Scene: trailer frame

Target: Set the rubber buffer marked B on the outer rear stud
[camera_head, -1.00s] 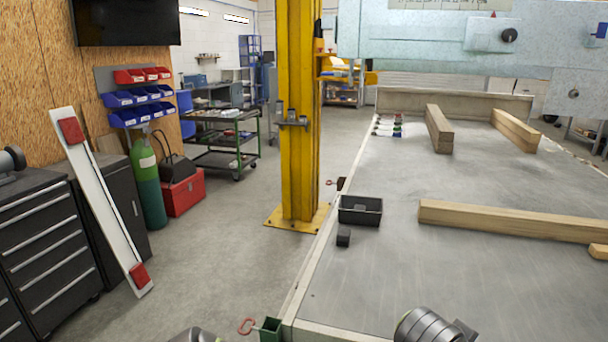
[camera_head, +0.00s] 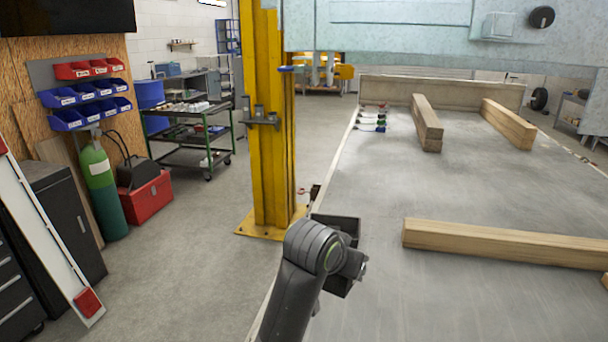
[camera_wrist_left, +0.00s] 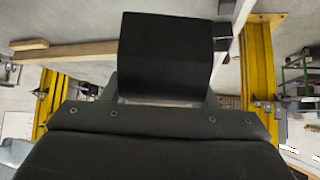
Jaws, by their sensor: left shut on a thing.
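The left gripper (camera_wrist_left: 160,95) is shut on a black block (camera_wrist_left: 160,50), which fills the upper middle of the left wrist view. No letter shows on its visible face. I cannot make out the outer rear stud. My right gripper is not in view.
A wooden beam (camera_head: 500,243) lies across the deck to the right. Two more beams (camera_head: 427,125) (camera_head: 508,124) lie farther back near small coloured pieces (camera_head: 373,117). A yellow column (camera_head: 268,130) stands beside the deck's left edge. The deck between the beams is clear.

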